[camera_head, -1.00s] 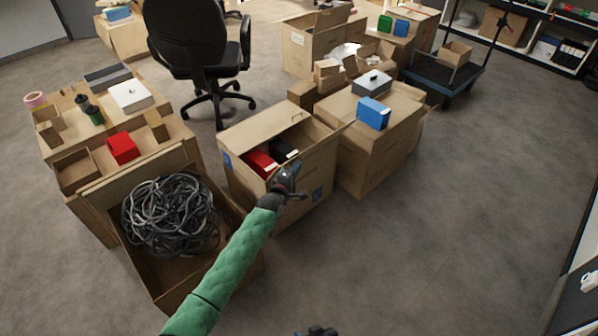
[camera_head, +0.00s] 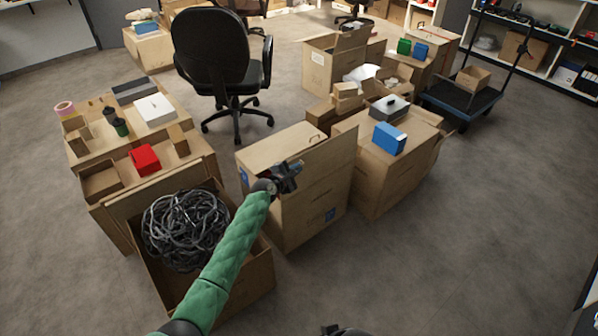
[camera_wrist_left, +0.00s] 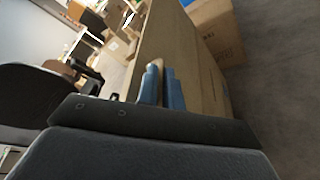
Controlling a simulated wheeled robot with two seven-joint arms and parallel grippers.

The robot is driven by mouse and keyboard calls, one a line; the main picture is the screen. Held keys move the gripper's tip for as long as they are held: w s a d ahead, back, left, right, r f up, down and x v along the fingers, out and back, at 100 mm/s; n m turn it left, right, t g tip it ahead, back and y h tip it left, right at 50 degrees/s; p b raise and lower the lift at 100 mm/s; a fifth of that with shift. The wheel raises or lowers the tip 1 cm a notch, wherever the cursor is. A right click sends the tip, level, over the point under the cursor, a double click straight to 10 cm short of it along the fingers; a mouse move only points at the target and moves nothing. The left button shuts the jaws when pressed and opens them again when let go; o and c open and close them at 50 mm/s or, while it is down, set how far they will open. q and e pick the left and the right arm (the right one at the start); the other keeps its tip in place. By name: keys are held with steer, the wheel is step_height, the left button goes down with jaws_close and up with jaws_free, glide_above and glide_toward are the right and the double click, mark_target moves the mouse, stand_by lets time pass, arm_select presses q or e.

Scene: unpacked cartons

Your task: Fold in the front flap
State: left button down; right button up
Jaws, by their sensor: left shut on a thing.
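The middle carton (camera_head: 309,216) is a tan cardboard box standing on the floor. Its front flap (camera_head: 330,150) stands up from the front edge and hides most of the inside. Another top panel (camera_head: 277,147) lies over the back part of the opening. My left gripper (camera_head: 287,177) is at the left part of the front flap, shut on it. In the left wrist view its blue fingers (camera_wrist_left: 163,88) sit on either side of the flap's edge (camera_wrist_left: 157,48). A dark part of what looks like my right gripper (camera_head: 343,330) shows at the bottom edge; its fingers are not clear.
A carton with a coil of dark cable (camera_head: 186,229) stands at the front left. A carton with a blue box (camera_head: 389,138) on top stands close on the right. An office chair (camera_head: 223,62) is behind. The floor at the front right is clear.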

arm_select(q)
steer(key=shift+a+f, duration=0.1)
steer(key=shift+a, duration=0.05)
arm_select(e)
steer(key=shift+r, duration=0.2)
arm_select(q)
steer(key=c, duration=1.5)
jaws_free()
steer(key=shift+w, duration=0.1)
steer(key=shift+c, duration=0.2)
